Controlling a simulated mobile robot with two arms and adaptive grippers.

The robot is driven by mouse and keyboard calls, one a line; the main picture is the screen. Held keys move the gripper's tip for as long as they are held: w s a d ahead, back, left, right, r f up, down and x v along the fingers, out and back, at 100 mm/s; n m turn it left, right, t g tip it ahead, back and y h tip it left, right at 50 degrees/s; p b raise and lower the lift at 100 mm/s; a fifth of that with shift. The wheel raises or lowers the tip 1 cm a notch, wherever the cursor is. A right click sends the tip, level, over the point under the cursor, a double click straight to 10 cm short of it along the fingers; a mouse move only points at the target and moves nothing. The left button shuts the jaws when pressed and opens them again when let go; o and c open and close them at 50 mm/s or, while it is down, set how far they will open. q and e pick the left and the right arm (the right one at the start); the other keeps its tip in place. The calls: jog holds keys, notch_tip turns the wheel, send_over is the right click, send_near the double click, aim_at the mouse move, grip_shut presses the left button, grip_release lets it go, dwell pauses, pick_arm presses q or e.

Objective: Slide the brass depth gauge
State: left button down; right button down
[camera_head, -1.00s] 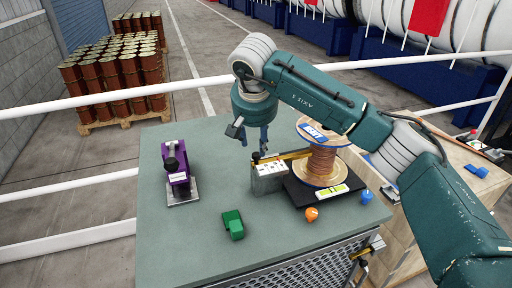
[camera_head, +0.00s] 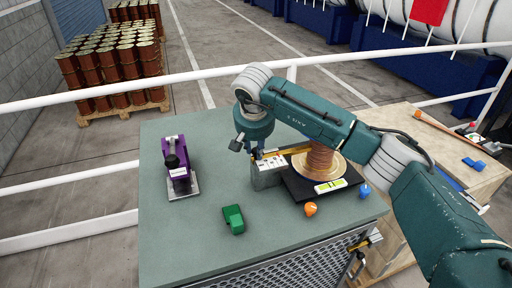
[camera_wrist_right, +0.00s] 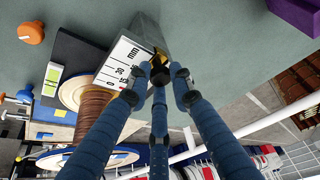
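The depth gauge is a grey block (camera_head: 268,178) with a white scale face, on the bench beside the wire spool (camera_head: 322,160). A brass bar (camera_head: 296,149) runs from its top towards the spool. In the right wrist view the scale face (camera_wrist_right: 124,62) shows "mm" marks, and a brass and black knob (camera_wrist_right: 160,62) sits at its edge. My right gripper (camera_head: 257,151) is over the gauge. Its blue fingers stand spread around the knob, with gaps at the sides; contact is unclear. The spool is partly hidden behind my right arm. My left gripper is out of view.
On the bench (camera_head: 205,235) stand a purple clamp-like device (camera_head: 178,163), a green block (camera_head: 233,219), an orange knob (camera_head: 310,209) and a blue knob (camera_head: 365,190). A black plate (camera_head: 300,188) with a level lies under the spool. The bench's front left is clear.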

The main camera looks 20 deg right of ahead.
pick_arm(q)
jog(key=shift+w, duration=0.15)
pick_arm(e)
jog(key=shift+a+r, duration=0.1)
